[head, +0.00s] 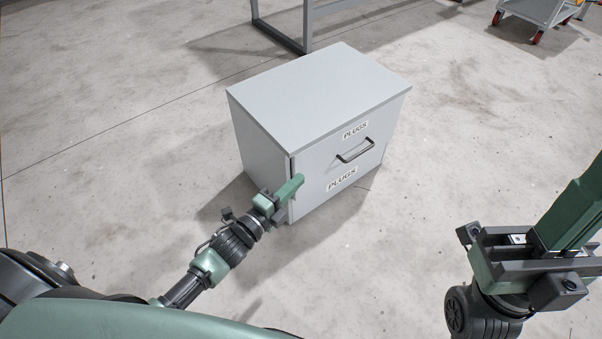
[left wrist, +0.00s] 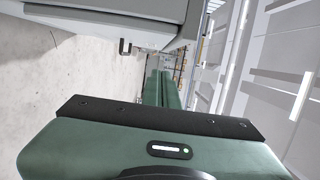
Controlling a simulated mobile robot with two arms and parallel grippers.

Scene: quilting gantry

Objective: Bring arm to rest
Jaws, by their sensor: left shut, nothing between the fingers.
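My left gripper (head: 291,187) is shut and empty. In the head view its green fingers are in front of the lower left part of the cabinet's front; I cannot tell whether they touch it. In the left wrist view the two green fingers (left wrist: 161,88) lie side by side with no gap. My right gripper (head: 572,215) is at the right edge of the head view, over bare floor and apart from the cabinet. Its fingertips run toward the picture edge, so its opening cannot be told.
A grey cabinet (head: 315,88) labelled PLUGS stands on the concrete floor, its front closed. Its dark bar handle (head: 355,151) sticks out. A grey metal frame (head: 307,25) stands behind it. A cart (head: 540,10) with red wheels is at the far right. Floor around the cabinet is clear.

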